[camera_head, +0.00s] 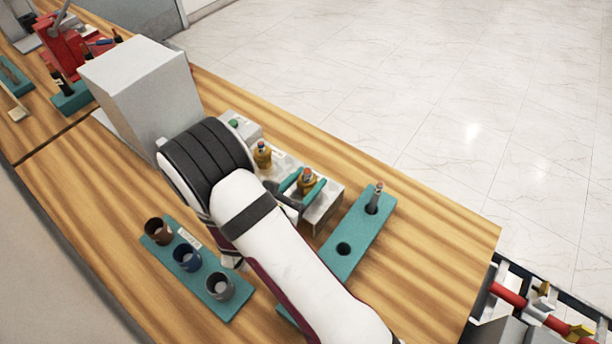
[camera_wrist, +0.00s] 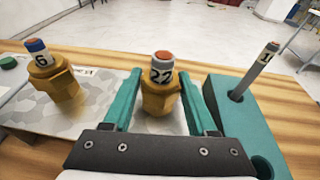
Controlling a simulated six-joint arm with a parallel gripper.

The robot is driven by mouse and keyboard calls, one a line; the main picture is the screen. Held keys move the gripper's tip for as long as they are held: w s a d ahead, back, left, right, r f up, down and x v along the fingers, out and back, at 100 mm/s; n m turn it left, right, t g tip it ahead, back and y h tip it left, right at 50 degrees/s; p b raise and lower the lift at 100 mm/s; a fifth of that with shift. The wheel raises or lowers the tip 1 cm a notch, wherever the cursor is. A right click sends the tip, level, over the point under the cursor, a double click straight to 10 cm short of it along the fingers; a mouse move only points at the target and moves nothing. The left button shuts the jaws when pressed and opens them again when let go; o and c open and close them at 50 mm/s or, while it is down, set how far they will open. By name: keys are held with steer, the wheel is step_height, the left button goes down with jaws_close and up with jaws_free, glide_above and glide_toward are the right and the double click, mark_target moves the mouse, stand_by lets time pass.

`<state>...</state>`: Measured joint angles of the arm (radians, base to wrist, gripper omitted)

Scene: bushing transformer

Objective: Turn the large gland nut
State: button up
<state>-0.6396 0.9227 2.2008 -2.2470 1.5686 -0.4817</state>
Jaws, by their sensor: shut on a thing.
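A brass hex gland nut with a label "22" and an orange-red top (camera_wrist: 160,95) stands upright on the grey mottled block (camera_wrist: 104,122). It also shows in the head view (camera_head: 306,182). My gripper (camera_wrist: 163,78) has its two teal fingers on either side of this nut and is shut on it. A second brass nut with a label "6" and a blue and red top (camera_wrist: 50,80) stands to the left on the same block, and shows in the head view too (camera_head: 262,156).
A teal holder (camera_wrist: 245,120) with a thin grey rod labelled "1" (camera_wrist: 262,70) stands close on the right. A teal holder with several cups (camera_head: 222,307) lies at the front left. A large grey box (camera_head: 140,90) stands behind. The wooden table (camera_head: 430,250) is clear at right.

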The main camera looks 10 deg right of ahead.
mark_target(303, 188)
steer(key=shift+n+t+y, duration=0.9)
steer(key=shift+n+y, duration=0.2)
steer(key=shift+y, duration=0.1)
steer(key=o, duration=1.6)
steer(key=shift+c, duration=0.2)
steer(key=v, duration=0.6)
